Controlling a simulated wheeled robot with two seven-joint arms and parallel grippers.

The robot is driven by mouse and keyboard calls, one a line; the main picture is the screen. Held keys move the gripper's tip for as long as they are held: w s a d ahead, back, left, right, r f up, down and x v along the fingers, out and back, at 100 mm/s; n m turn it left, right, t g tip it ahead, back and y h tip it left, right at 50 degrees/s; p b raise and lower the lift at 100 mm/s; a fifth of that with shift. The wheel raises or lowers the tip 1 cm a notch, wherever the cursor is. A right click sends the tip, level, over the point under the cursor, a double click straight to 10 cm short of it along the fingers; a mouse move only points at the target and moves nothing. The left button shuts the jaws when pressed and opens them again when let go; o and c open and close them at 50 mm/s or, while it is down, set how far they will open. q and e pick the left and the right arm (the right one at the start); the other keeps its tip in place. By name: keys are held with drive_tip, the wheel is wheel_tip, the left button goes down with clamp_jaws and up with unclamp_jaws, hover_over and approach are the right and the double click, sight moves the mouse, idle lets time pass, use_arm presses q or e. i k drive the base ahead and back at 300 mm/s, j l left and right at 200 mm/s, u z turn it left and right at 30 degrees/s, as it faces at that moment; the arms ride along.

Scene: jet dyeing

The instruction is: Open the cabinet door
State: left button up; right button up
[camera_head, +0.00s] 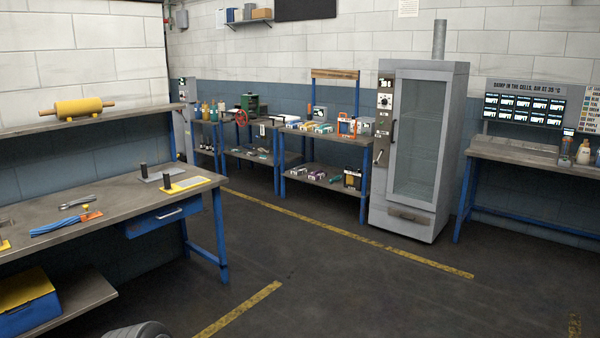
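A tall grey cabinet (442,205) with a glass door (415,140) stands against the back wall, right of centre. The door looks shut. A dark vertical handle (394,132) is on the left side of the door frame. A control panel with a dial (384,101) is on the cabinet's left front, and a drawer-like panel with a handle (408,215) is at its bottom. Neither of my grippers shows in the head view, and the cabinet is some distance away across the floor.
A workbench (110,218) with a blue drawer (165,217) fills the left. Shelving tables (325,135) holding several items stand left of the cabinet. Another table (520,152) stands to its right. The floor (330,280) before the cabinet is clear, with yellow lines.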

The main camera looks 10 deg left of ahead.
sight(400, 74)
drive_tip(key=i+u, duration=0.2)
drive_tip(key=i, duration=7.4)
drive_tip(key=u, duration=0.35)
